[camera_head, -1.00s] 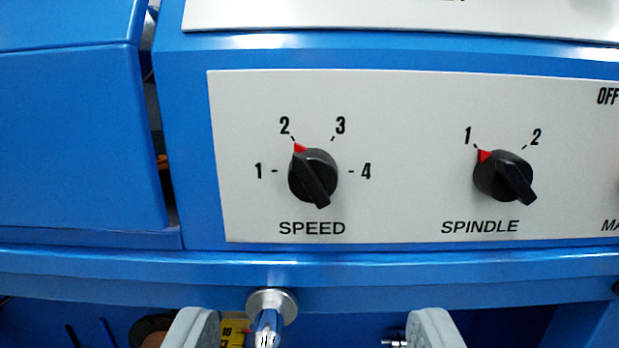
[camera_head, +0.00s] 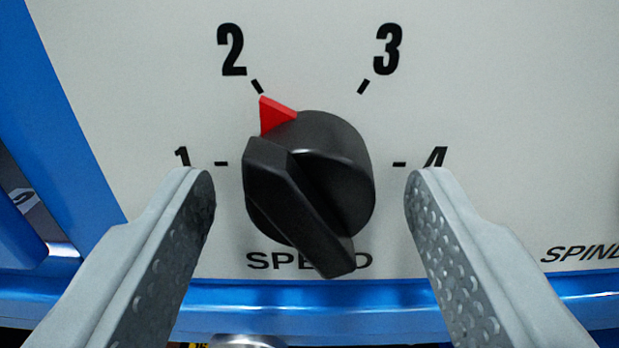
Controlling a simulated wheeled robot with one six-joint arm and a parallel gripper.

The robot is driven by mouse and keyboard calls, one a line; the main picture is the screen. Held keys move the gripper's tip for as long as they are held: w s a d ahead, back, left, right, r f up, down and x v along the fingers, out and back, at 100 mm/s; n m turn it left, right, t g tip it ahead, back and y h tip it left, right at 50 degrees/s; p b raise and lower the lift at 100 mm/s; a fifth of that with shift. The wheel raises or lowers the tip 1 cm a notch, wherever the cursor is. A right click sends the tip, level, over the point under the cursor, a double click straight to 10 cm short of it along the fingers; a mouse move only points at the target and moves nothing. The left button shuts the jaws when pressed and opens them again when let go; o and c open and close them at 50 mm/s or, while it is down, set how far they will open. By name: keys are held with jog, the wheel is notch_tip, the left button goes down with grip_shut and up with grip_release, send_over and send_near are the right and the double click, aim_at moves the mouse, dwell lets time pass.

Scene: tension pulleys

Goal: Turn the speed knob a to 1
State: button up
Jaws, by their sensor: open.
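The black speed knob (camera_head: 335,180) is on the light panel, with marks 1 to 4 around it. Its red pointer (camera_head: 275,114) is at the 2 mark, and its grip bar (camera_head: 300,210) slants from upper left to lower right. My gripper (camera_head: 310,188) is open, with one grey finger to the left of the knob and one to the right. Gaps show between both fingers and the knob. The left fingertip is close below the 1 label and the right fingertip partly covers the 4. The knob partly hides the word SPEED.
The light panel (camera_head: 520,120) is flat and clear around the knob. A blue ledge (camera_head: 310,300) runs below it. The SPINDLE label (camera_head: 582,253) is cut off at the right edge. A blue housing edge and a gap are at the left.

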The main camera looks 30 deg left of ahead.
jog(key=shift+c, duration=0.5)
jog(key=c, duration=0.9)
jog(key=shift+n, duration=0.3)
jog(key=n, duration=1.1)
jog(key=shift+w, duration=0.1)
jog(key=shift+n, duration=0.3)
jog(key=o, duration=1)
